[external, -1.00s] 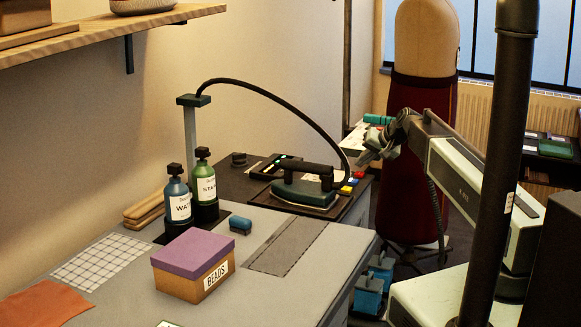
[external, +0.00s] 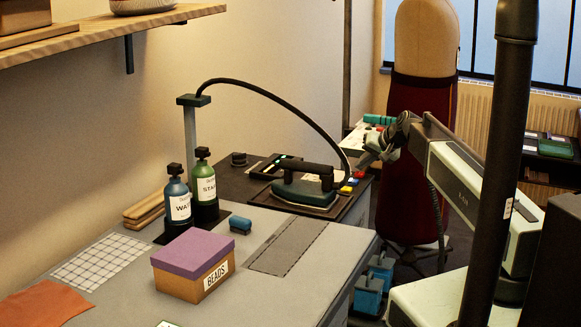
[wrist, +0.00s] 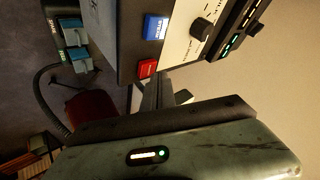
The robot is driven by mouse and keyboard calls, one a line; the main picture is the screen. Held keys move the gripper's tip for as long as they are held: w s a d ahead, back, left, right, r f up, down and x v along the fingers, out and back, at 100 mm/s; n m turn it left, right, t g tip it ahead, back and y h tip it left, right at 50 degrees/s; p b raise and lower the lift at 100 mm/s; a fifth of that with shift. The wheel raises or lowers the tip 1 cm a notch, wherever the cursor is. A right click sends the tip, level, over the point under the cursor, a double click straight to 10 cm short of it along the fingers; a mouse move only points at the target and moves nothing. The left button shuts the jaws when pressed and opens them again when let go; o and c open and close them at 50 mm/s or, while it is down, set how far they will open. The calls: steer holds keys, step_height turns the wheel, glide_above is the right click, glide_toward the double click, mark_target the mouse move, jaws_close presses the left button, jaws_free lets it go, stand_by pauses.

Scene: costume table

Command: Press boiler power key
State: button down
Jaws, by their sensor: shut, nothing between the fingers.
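The boiler keys sit on the right edge of the dark ironing station: a yellow key (external: 346,189), a blue key (external: 352,182) and a red key (external: 358,175) in the external view. In the wrist view I see the blue key (wrist: 155,27) with white lettering and the red key (wrist: 148,68) near the panel's corner. The lettering is too small to read, so I cannot tell which is the power key. My gripper (external: 364,161) is shut and empty, above and slightly beyond the red key; it also shows in the wrist view (wrist: 158,92), apart from the key.
An iron (external: 305,188) with a black hose stands on the station, left of the keys. A black knob (wrist: 202,28) is on a white plate by the blue key. A dress form (external: 415,170) stands behind my gripper.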

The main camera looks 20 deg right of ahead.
mark_target(362, 174)
steer(key=shift+f+b, duration=0.5)
stand_by(0.3)
steer(key=shift+r, duration=0.1)
steer(key=shift+r+p, duration=0.9)
steer(key=shift+p, duration=0.1)
step_height(362, 174, up, 6)
steer(key=p, duration=0.6)
